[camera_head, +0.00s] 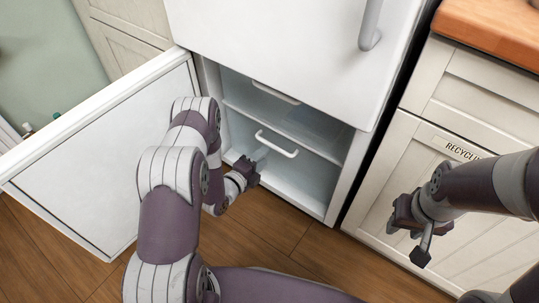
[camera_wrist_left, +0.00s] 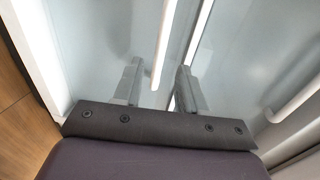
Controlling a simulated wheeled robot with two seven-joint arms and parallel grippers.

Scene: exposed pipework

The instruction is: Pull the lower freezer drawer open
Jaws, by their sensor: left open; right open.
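The lower freezer drawer (camera_head: 290,170) is a pale translucent front with a white bar handle (camera_head: 277,143), low in the open freezer compartment. It looks closed. My left gripper (camera_head: 259,155) is open at the left end of this handle, pointing into the compartment. In the left wrist view a white handle bar (camera_wrist_left: 164,45) runs between its two grey fingers (camera_wrist_left: 160,82), which are apart; contact cannot be told. My right gripper (camera_head: 420,240) is open and empty, in front of the cabinet right of the freezer.
The white freezer door (camera_head: 105,150) stands swung open to the left, beside my left arm. An upper drawer handle (camera_head: 276,92) is above the lower one. A cream cabinet labelled for recycling (camera_head: 440,165) stands at right. The wooden floor (camera_head: 265,225) in front is clear.

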